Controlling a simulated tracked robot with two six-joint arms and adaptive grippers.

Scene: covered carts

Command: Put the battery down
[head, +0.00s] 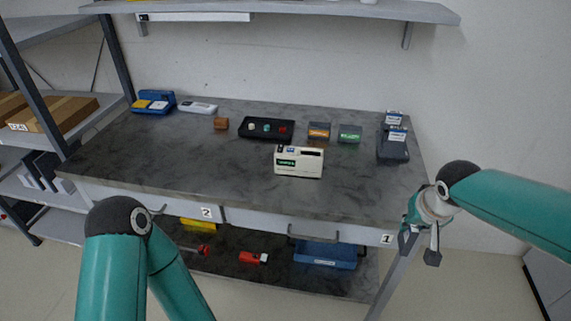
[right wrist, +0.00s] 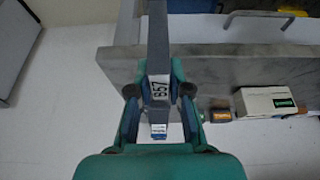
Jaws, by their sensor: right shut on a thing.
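My right gripper (head: 419,250) hangs in front of the bench's right front corner, beyond the edge. In the head view I cannot make out the battery clearly. A dark charger-like unit (head: 393,152) stands at the bench's right end, with blue-and-white labelled pieces at it (head: 397,134). My left arm enters at the lower left; its gripper is out of view.
On the grey bench (head: 200,165) are a cream device (head: 299,162), a black tray (head: 248,132), an orange-topped box (head: 319,131), a green box (head: 350,133) and a blue case (head: 153,102). The front right surface is clear. A blue bin (head: 325,256) sits below.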

